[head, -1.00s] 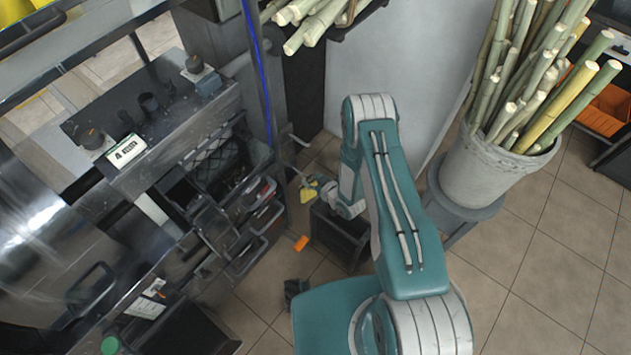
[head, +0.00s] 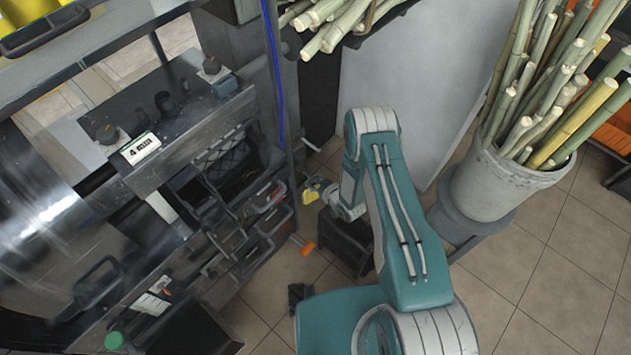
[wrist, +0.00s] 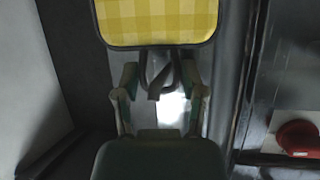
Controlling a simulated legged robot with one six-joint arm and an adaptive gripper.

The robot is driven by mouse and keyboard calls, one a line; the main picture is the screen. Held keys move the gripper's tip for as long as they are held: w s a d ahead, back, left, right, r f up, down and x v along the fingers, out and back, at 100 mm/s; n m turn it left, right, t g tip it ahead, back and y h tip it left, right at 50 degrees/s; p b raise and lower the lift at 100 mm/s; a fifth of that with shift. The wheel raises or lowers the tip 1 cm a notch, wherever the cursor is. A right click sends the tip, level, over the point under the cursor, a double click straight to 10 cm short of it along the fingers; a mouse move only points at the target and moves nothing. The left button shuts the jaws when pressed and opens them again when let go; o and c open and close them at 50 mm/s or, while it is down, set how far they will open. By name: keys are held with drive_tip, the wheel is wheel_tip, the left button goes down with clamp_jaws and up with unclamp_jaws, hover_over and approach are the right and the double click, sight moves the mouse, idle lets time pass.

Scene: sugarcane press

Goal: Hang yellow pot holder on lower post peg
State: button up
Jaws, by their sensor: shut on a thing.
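The yellow checked pot holder (wrist: 155,22) with a dark border fills the top of the wrist view. It looks small in the head view (head: 311,192). My gripper (wrist: 160,88) is shut on a grey loop or tab at the pot holder's near edge, and the holder extends beyond the fingertips. In the head view my gripper (head: 326,194) is low, right of the thin upright post (head: 289,150). A small peg-like piece (head: 312,146) shows near the post, above the pot holder in the picture. The pot holder looks apart from the post. The lower peg cannot be made out clearly.
The metal press cabinet (head: 190,130) with open bins (head: 265,235) stands left of the post. A dark box (head: 345,240) is below my gripper. A bucket of cane (head: 495,185) stands at right. An orange-handled object (head: 308,248) is near the bins.

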idle(0.3)
drive_tip(key=o, duration=1.2)
drive_tip(key=shift+c, duration=0.2)
drive_tip(key=v, duration=1.2)
